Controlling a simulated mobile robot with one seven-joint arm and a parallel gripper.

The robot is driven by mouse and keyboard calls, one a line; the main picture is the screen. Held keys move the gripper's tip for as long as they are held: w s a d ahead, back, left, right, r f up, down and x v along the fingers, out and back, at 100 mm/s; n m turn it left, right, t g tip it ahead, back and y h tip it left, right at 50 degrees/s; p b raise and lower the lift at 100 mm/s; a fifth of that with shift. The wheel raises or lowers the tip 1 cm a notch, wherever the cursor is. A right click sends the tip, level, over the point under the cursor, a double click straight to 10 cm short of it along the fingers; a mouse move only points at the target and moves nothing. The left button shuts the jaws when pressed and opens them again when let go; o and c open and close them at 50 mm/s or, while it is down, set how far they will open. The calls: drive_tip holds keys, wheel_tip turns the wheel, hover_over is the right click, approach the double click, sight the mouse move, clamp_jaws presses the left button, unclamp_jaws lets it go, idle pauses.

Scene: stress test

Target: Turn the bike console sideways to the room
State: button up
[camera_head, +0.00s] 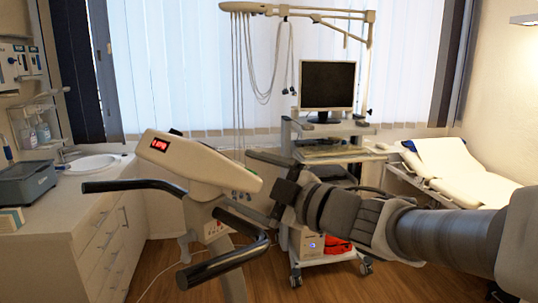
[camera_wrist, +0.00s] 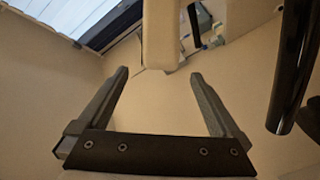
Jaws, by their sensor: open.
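The bike console (camera_head: 195,165) is a beige, wedge-shaped housing with a red lit display, on a post in the left-centre of the head view. Its display end points up and left, and its other end points right towards my gripper (camera_head: 237,180). Black handlebars (camera_head: 222,265) stick out around it. In the wrist view, my gripper (camera_wrist: 159,73) is open, with its two fingers spread. A beige part (camera_wrist: 160,35), apparently the console, shows beyond and between the fingertips. I cannot tell whether either finger touches it. A black handlebar (camera_wrist: 291,65) passes close on the right.
A counter with a sink (camera_head: 92,162) and a grey box (camera_head: 25,182) stands at left. A wheeled cart with a monitor (camera_head: 327,85) stands behind my arm, with cables hanging from its boom. A padded couch (camera_head: 450,165) is at right. Some wooden floor (camera_head: 160,265) is bare.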

sight(188, 159)
drive_tip(key=x, duration=1.7)
drive_tip(key=shift+a+p, duration=0.3)
drive_tip(key=shift+p, duration=0.1)
clamp_jaws()
